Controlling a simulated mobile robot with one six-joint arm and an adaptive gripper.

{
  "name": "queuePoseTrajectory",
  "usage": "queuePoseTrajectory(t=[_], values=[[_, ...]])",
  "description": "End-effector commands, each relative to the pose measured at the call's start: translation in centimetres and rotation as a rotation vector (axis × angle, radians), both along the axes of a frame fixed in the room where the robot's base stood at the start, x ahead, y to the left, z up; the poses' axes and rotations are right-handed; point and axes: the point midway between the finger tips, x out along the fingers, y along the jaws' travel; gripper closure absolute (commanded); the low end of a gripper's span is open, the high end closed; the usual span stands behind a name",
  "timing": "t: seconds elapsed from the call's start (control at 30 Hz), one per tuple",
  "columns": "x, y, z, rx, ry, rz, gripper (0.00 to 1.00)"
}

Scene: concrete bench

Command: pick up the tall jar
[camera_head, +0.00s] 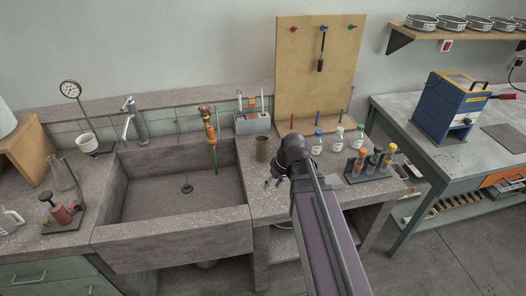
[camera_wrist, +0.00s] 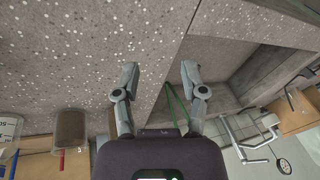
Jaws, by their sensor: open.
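A brown cylindrical jar (camera_head: 263,148), the one that best fits the tall jar, stands on the bench right of the sink, near the backsplash. In the wrist view the brown jar (camera_wrist: 70,128) shows at the lower left, outside the fingers. My gripper (camera_head: 272,183) is above the front part of the bench by the sink's right edge, nearer the front than the jar and apart from it.
The stone sink (camera_head: 165,237) lies left of my gripper. Several small bottles (camera_head: 338,140) and a rack of orange-topped tubes (camera_head: 370,163) stand right of the jar. A grey device (camera_head: 253,123) and a wooden pegboard (camera_head: 318,75) are behind it.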

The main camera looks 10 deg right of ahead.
Motion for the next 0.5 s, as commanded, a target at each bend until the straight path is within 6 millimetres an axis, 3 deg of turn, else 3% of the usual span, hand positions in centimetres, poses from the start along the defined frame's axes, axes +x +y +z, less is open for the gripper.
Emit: queuePoseTrajectory(t=[0.1, 0.27, 0.5], values=[[3.4, -0.9, 0.1, 0.111, -0.101, 0.102, 0.45], [7.3, -2.5, 1.2, 0.24, -0.281, 0.238, 0.45], [12.6, -6.3, 3.6, 0.359, -0.601, 0.392, 0.45]])
